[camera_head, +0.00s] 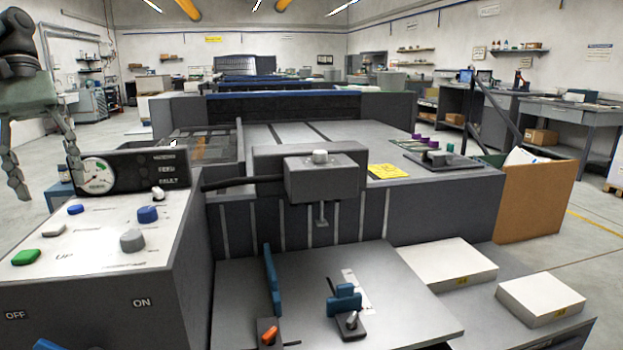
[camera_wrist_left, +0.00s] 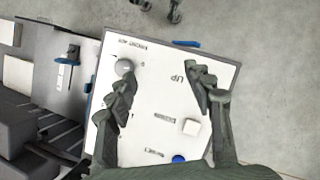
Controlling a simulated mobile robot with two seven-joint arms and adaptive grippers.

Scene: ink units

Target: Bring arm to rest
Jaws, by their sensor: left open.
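My left gripper (camera_head: 46,186) hangs above the left part of the control panel (camera_head: 100,235) at the upper left of the head view. Its two grey-green fingers are spread wide and nothing is between them. In the left wrist view the open gripper (camera_wrist_left: 161,82) has its fingers spread over the white panel face (camera_wrist_left: 150,110), with bare panel between them. The fingers appear apart from the panel, but the exact height is hard to judge. My right gripper is in neither view.
The panel bears a green button (camera_head: 26,257), blue buttons (camera_head: 148,214), a grey knob (camera_head: 132,240) and a round gauge (camera_head: 97,175). The press (camera_head: 323,180) stands to the right, with white paper stacks (camera_head: 442,262) in front. Grey floor (camera_wrist_left: 275,90) beside the panel is clear.

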